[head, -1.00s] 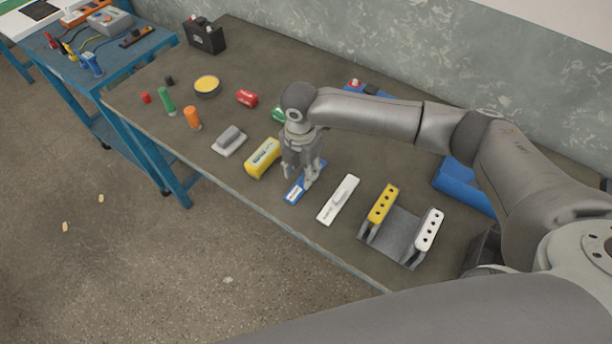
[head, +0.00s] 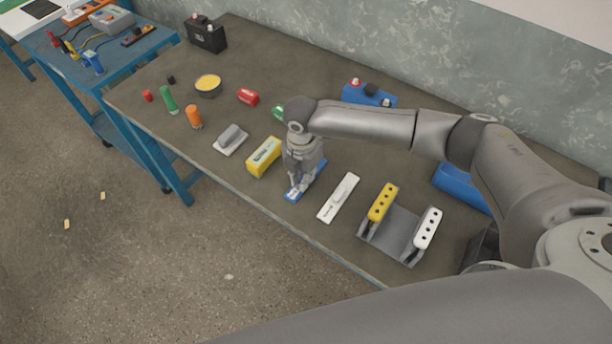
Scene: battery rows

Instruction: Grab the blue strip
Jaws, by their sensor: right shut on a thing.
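The blue strip (head: 292,195) lies on the table between a yellow block (head: 264,157) and a white strip (head: 338,198). My right gripper (head: 298,187) points down over its middle and is shut on it. The fingers and palm hide part of the strip; its near end and a bit of its far end show. The strip appears to be still at table level. My left gripper is not in view.
A grey rack (head: 390,237) with a yellow and a white holed strip stands to the right. A grey block (head: 230,139), orange cylinder (head: 194,117), green cylinder (head: 169,99) and yellow-filled bowl (head: 208,85) are to the left. A blue battery (head: 369,94) is behind my arm.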

